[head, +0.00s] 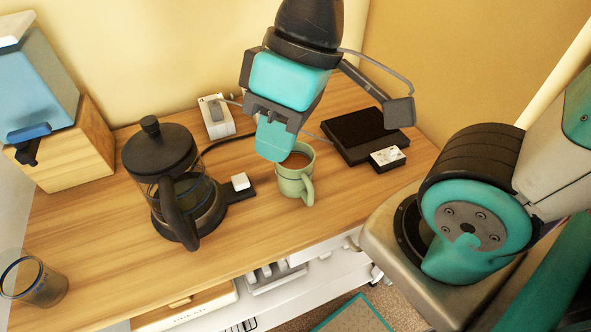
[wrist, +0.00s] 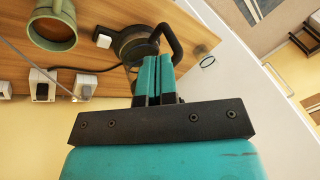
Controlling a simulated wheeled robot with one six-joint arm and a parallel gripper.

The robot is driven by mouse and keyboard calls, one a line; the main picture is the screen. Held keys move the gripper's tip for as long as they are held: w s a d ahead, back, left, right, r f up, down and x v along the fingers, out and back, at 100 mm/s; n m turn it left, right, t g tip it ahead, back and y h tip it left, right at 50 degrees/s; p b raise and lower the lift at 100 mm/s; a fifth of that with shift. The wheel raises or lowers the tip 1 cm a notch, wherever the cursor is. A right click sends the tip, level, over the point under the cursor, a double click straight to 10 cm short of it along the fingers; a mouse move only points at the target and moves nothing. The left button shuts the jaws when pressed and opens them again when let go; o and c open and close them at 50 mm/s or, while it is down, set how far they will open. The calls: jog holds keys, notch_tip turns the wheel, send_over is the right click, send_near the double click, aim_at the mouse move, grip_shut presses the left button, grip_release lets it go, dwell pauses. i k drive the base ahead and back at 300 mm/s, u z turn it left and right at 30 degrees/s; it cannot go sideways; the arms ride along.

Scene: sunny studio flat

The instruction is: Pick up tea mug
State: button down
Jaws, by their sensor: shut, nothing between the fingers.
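The tea mug (head: 291,184) is pale green, with brown liquid inside and its handle towards the front right. It stands upright on the wooden counter (head: 236,249). My gripper (head: 273,150) is shut and empty. In the head view its teal fingers point down and overlap the mug's left rear rim; I cannot tell whether they touch. In the wrist view the mug (wrist: 52,22) is at the top left, cut off by the edge, and apart from my shut fingers (wrist: 154,78).
A black-lidded glass coffee pot (head: 172,183) stands left of the mug. A dark flat box (head: 364,135) and a small white-topped block (head: 387,157) lie to its right. A white socket (head: 216,117) is behind. A glass (head: 36,283) stands at the left front.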

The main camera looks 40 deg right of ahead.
aim_at(294, 175)
jog(key=k, duration=1.05)
jog(key=u, duration=0.65)
jog(key=i, duration=0.65)
